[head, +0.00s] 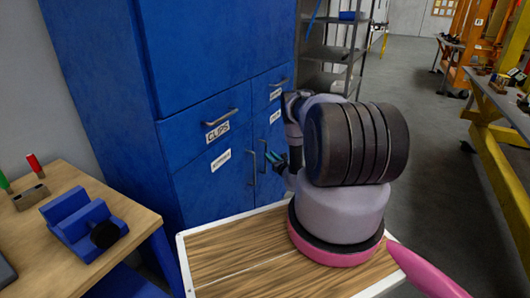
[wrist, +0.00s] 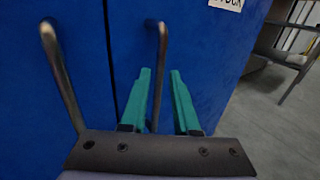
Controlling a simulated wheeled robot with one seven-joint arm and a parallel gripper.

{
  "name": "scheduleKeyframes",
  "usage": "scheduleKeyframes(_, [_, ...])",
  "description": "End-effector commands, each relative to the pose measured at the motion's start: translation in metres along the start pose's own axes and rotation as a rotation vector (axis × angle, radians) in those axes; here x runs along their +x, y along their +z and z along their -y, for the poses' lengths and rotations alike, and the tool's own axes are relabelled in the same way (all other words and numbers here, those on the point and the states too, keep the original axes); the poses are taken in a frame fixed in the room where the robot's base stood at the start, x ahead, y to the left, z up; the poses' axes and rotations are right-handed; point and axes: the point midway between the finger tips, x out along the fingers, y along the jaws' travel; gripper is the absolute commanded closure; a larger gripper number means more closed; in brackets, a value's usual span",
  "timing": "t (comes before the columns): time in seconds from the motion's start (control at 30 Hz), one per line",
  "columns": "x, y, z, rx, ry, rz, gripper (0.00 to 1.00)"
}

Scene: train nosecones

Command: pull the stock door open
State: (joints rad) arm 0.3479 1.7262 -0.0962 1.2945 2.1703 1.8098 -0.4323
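The stock door (wrist: 215,60) is the right-hand lower door of a blue cabinet. Its label, partly cut off in the wrist view, ends in "OCK". The door looks closed. Its upright metal bar handle (wrist: 162,45) shows in the wrist view between my gripper's two teal fingers, nearer the left one. My gripper (wrist: 160,72) is open, with a gap on the handle's right side; whether the left finger touches it I cannot tell. In the head view my gripper (head: 274,158) is in front of the lower doors, partly hidden by my arm.
The left door's handle (wrist: 58,70) stands just left of my gripper. Above the doors are drawers, one labelled CLIPS (head: 217,131). A wooden workbench (head: 125,240) with a blue vise (head: 82,224) is at left. Grey shelving (head: 335,55) stands beyond the cabinet; open floor lies right.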

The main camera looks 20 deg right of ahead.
Motion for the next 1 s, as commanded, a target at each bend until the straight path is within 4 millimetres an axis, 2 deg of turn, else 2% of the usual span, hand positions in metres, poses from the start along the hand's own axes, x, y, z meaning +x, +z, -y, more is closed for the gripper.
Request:
scheduleKeyframes(0.1, [0.023, 0.001, -0.001, -0.003, 0.003, 0.003, 0.71])
scheduleKeyframes(0.3, [0.047, 0.0, -0.001, -0.002, 0.002, 0.0, 0.71])
scheduleKeyframes(0.67, [0.054, 0.0, -0.001, 0.0, 0.002, -0.001, 0.71])
scheduleKeyframes(0.7, [0.054, 0.0, -0.001, 0.0, 0.002, -0.001, 0.74])
scheduleKeyframes(0.77, [0.054, 0.0, -0.001, 0.0, 0.002, -0.001, 0.97])
scheduleKeyframes(0.8, [0.054, 0.0, 0.0, 0.0, 0.001, -0.001, 1.0])
scheduleKeyframes(1.0, [0.054, 0.0, -0.001, 0.0, 0.002, -0.001, 1.0])
